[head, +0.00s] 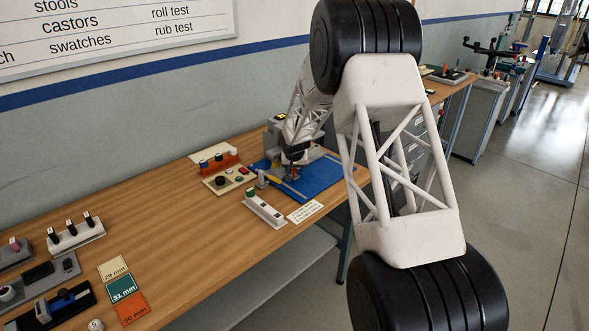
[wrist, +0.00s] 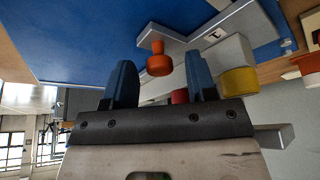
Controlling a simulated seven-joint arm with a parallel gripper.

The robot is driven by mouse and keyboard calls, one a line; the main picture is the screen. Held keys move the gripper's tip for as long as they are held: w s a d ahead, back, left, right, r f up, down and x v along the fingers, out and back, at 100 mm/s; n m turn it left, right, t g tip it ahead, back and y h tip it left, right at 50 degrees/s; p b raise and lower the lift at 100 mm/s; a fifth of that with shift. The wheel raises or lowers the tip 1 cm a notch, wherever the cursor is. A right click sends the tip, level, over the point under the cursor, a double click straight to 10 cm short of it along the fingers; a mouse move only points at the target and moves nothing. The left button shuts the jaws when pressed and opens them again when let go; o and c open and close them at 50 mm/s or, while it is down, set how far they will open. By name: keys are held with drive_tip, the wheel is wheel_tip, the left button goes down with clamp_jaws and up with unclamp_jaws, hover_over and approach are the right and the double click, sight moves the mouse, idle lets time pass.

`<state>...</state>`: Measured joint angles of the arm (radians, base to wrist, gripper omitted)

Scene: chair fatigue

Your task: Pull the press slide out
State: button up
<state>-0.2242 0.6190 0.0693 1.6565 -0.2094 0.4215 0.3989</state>
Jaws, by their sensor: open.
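In the wrist view, an orange knob (wrist: 158,62) stands out from a light grey bar (wrist: 225,32), apparently the press slide, over a blue mat (wrist: 85,45). My gripper (wrist: 160,66) is open, with one dark blue finger on each side of the knob in the picture. I cannot tell whether the knob is within the fingers' depth; no contact shows. In the head view, my gripper (head: 291,173) points down at the small grey press (head: 273,132) on the blue mat (head: 318,183). My arm hides much of the press and the slide there.
Left of the mat are a panel with knobs (head: 222,182) and an orange block (head: 219,163). In front are a white bar with a green button (head: 265,210) and a paper label (head: 305,212). A yellow knob (wrist: 238,80) is close to the right finger. Bare wood (head: 170,235) lies left.

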clamp_jaws()
idle(0.3)
drive_tip(key=s+d, duration=1)
drive_tip(key=shift+d, duration=0.15)
idle(0.3)
drive_tip(key=shift+s, duration=0.1)
unclamp_jaws()
drive_tip(key=shift+r, duration=0.1)
